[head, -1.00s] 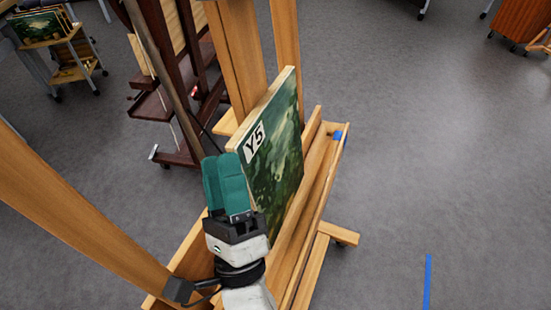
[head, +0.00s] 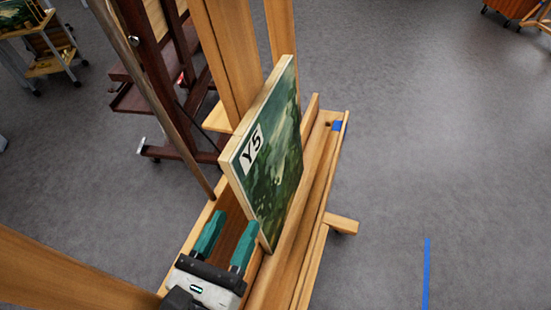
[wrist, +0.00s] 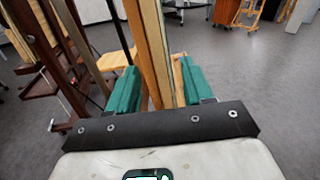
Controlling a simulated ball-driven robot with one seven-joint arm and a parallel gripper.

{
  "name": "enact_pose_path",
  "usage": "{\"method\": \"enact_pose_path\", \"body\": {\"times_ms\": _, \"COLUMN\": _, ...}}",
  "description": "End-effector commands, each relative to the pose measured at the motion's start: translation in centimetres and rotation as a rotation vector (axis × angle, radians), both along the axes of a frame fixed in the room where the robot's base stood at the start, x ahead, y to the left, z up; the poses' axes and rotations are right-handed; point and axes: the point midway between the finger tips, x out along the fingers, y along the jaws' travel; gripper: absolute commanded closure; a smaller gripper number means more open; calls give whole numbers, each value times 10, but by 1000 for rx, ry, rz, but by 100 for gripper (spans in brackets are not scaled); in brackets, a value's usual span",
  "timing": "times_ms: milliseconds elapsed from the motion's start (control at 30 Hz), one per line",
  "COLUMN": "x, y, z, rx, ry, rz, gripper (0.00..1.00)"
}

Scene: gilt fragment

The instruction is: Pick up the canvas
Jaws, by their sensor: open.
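The canvas (head: 275,165) is a green painted panel with a white "Y5" label near its upper left corner. It stands upright on the ledge of a wooden easel (head: 322,165). My gripper (head: 226,238) is open, with teal fingers apart, at the canvas's near lower edge. In the wrist view the canvas (wrist: 157,50) shows edge-on, between the two fingers of my gripper (wrist: 154,88) as seen from there. I cannot tell whether either finger touches it.
A dark wooden easel (head: 135,95) stands close behind on the left. A cart (head: 45,62) with paintings is at the far left. Blue tape (head: 427,275) marks the floor at right.

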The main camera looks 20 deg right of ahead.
Motion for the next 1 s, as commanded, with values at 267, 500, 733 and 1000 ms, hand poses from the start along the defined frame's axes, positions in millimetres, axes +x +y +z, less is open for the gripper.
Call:
{"method": "enact_pose_path", "body": {"times_ms": 267, "x": 33, "y": -25, "z": 2, "rx": -2, "ry": -1, "rz": -5, "gripper": 49}}
{"method": "enact_pose_path", "body": {"times_ms": 500, "x": 46, "y": -35, "z": 3, "rx": -3, "ry": -1, "rz": -4, "gripper": 49}}
{"method": "enact_pose_path", "body": {"times_ms": 733, "x": 72, "y": -55, "z": 2, "rx": -3, "ry": -1, "rz": -4, "gripper": 49}}
{"method": "enact_pose_path", "body": {"times_ms": 1000, "x": 81, "y": -61, "z": -1, "rx": -2, "ry": -1, "rz": -1, "gripper": 49}}
